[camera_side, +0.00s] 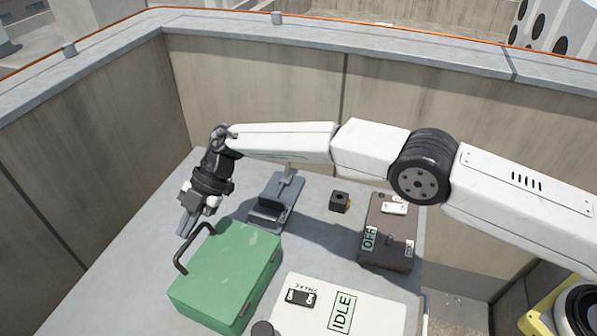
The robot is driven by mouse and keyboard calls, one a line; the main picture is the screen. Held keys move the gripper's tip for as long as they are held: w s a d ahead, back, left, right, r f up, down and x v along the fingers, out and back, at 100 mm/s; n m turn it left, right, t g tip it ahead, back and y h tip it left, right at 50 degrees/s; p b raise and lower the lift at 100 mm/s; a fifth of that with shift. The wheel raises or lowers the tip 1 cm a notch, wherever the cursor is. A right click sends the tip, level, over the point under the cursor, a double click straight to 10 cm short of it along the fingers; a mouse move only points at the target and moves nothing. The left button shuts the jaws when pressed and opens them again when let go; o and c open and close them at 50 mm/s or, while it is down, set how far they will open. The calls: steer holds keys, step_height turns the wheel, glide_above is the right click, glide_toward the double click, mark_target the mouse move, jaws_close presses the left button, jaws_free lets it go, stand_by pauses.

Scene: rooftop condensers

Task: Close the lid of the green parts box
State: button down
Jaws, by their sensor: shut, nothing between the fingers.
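The green parts box (236,262) sits on the grey work surface at the lower left. Its green lid lies over the top and no inside shows. I cannot tell whether a thin gap remains along its edge. A black bar handle (180,252) stands out at the box's left side. My gripper (184,227) is shut and empty, pointing down just above and behind the handle. The gripper looks close to the handle, but I cannot tell whether they touch.
A grey clamp-like fixture (270,212) stands behind the box. A small dark block (339,202) and a brown box marked OFF (376,250) are to the right. A white panel marked IDLE (375,310) lies in front. Concrete walls (260,95) enclose the surface.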

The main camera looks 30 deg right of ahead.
steer(key=shift+d+r, duration=0.1)
steer(key=shift+r, duration=0.05)
steer(key=v, duration=0.7)
steer(key=shift+d+r, duration=0.15)
steer(key=shift+w, duration=0.1)
